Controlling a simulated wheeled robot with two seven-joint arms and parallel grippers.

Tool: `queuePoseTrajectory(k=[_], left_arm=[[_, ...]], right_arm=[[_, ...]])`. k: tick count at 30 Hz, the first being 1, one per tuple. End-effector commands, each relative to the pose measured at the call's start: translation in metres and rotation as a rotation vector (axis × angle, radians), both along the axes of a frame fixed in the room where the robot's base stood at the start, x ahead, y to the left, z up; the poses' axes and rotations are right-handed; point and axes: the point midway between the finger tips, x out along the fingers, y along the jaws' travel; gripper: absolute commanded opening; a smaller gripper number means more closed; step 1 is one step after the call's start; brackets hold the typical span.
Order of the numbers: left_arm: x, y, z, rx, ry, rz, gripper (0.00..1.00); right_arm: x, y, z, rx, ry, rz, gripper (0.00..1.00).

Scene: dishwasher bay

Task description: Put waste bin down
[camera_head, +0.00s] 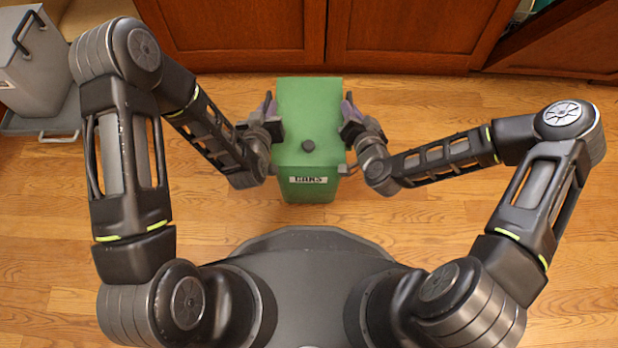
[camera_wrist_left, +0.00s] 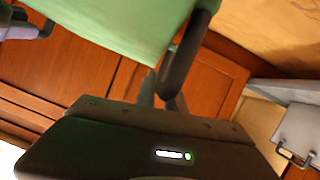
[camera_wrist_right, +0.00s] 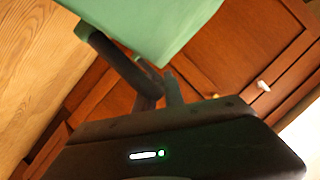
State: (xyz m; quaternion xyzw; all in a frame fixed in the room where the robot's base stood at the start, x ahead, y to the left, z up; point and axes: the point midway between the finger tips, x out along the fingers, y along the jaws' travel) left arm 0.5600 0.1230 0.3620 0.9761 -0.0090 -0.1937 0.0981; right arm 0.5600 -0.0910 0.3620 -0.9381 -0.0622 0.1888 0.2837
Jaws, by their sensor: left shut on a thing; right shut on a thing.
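The waste bin (camera_head: 309,120) is green, with a dark round knob on its lid and a white label on its front. It stands in the middle of the head view, between my two grippers. My left gripper (camera_head: 268,108) is shut on the bin's left side. My right gripper (camera_head: 350,110) is shut on its right side. The bin's green wall also shows at the top of the left wrist view (camera_wrist_left: 110,25) and of the right wrist view (camera_wrist_right: 150,25). I cannot tell whether its base touches the floor.
Brown wooden cabinets (camera_head: 325,40) run along the back, behind the bin. A grey bin (camera_head: 35,65) stands on a grey tray (camera_head: 45,122) at the far left. The wooden floor (camera_head: 420,125) is clear around the green bin.

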Motion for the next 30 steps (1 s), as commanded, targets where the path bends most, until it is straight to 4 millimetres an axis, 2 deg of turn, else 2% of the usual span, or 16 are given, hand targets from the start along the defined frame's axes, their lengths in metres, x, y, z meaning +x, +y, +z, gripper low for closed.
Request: queuePoseTrajectory(k=[1,3,19,30], left_arm=[[0.001,0.001,-0.009,0.001,-0.004,0.003,0.0],[0.001,0.001,-0.012,0.001,-0.004,0.003,0.0],[0.001,0.001,-0.013,0.001,-0.003,0.002,0.0],[0.001,0.001,-0.032,0.001,-0.003,0.002,0.0]], right_arm=[[0.001,-0.001,-0.009,-0.001,-0.003,-0.003,0.0],[0.001,-0.001,-0.012,-0.001,-0.003,-0.003,0.0],[0.001,-0.001,-0.013,-0.001,-0.003,-0.003,0.0],[0.001,-0.001,-0.032,-0.001,-0.003,-0.003,0.0]])
